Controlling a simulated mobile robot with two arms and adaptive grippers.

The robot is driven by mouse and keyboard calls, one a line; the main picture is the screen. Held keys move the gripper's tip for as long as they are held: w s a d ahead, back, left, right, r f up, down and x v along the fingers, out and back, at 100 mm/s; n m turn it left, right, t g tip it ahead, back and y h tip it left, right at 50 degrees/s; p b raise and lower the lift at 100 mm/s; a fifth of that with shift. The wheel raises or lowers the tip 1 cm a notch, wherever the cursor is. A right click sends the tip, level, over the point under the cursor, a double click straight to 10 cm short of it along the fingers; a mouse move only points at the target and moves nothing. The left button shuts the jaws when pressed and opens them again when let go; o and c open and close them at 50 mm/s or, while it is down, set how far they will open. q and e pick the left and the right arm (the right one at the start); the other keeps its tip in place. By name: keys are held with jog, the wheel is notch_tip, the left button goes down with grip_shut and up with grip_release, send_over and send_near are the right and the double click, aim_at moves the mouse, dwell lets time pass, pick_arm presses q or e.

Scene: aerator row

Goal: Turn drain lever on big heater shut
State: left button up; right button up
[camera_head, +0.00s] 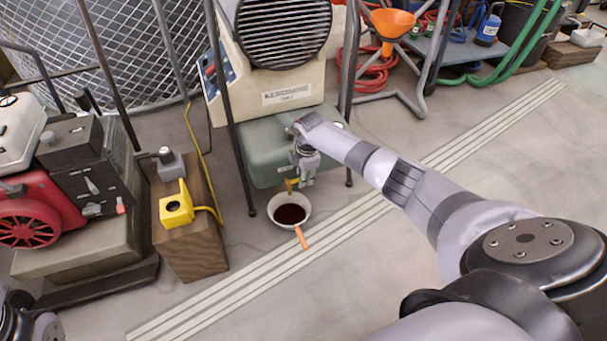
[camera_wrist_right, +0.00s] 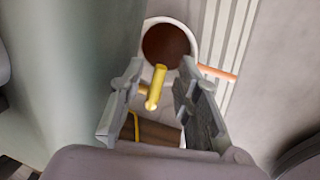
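The big heater (camera_head: 285,85) has a round black grille, a cream body and a green tank (camera_head: 262,165) below. A yellow drain lever (camera_head: 290,183) shows under the tank's front edge, beside my right gripper (camera_head: 303,180). In the right wrist view, the yellow lever (camera_wrist_right: 157,88) lies between the spread fingers of my right gripper (camera_wrist_right: 158,100), with gaps visible on both sides. Whether a finger touches it I cannot tell. The valve body is hidden. My left gripper is out of view; only part of my left arm shows at the lower left corner.
A white pan (camera_head: 275,203) with dark liquid and an orange handle (camera_head: 301,238) stands on the floor below the lever. Left are a wooden block (camera_head: 192,245) with a yellow device (camera_head: 176,206) and a red-wheeled machine (camera_head: 35,222).

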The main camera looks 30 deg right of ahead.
notch_tip(320, 180, up, 12)
jog(key=s, duration=0.2)
jog(key=shift+s+a, duration=0.15)
jog(key=shift+a, duration=0.1)
dwell(0.4)
jog(key=shift+f, duration=0.15)
